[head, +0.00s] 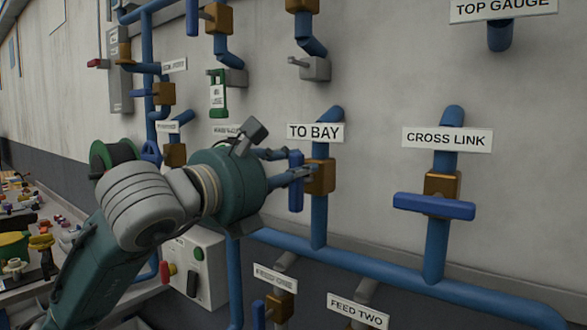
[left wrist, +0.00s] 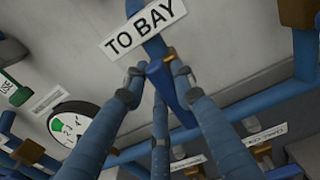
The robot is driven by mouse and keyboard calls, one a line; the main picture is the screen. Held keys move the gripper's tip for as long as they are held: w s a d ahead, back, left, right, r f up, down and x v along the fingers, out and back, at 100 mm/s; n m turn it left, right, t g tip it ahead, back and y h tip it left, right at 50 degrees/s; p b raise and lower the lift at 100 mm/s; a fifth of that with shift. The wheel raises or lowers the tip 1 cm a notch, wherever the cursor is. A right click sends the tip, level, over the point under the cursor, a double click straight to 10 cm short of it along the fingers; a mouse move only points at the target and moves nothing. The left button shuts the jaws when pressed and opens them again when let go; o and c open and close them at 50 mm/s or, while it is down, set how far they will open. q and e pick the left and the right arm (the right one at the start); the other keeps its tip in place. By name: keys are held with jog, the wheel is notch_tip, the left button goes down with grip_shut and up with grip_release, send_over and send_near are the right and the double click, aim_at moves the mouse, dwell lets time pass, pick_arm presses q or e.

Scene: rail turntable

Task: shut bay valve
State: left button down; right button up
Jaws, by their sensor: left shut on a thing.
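The bay valve sits under the "TO BAY" sign (head: 315,133) on a blue upright pipe. Its brass body is (head: 321,178), and its blue lever handle (head: 296,192) stands upright, roughly along the pipe. In the left wrist view the blue handle (left wrist: 172,92) lies between the fingers, below the sign (left wrist: 146,28). My left gripper (head: 291,165) is shut on the handle, with a finger on either side; the gripper also shows in the left wrist view (left wrist: 158,77). Part of the handle is hidden by the fingers. My right gripper is not in view.
The cross link valve (head: 434,206) stands to the right, its blue handle across its pipe. A blue pipe (head: 390,276) runs below. A grey control box (head: 207,262) and a cluttered bench (head: 18,218) are at left. Several other valves surround the arm.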

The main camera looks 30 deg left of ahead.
aim_at(310, 182)
pick_arm(q)
jog(key=m, duration=0.1)
jog(key=d+m+b, duration=0.1)
jog(key=m, duration=0.1)
jog(key=shift+m, duration=0.3)
jog(key=m+b, duration=0.1)
jog(key=m, duration=0.2)
jog(key=d+f+m+b, duration=0.1)
jog(key=m, duration=0.2)
jog(key=m+b, duration=0.1)
jog(key=m, duration=0.3)
jog(key=shift+s+d+f+b, duration=0.2)
jog(key=shift+d+b, duration=0.1)
jog(key=shift+d, duration=0.1)
jog(key=m, duration=0.2)
jog(key=m+b, duration=0.1)
jog(key=m, duration=0.1)
jog(key=shift+d+f, duration=0.25)
jog(key=shift+f, duration=0.2)
jog(key=c, duration=1.4)
grip_release()
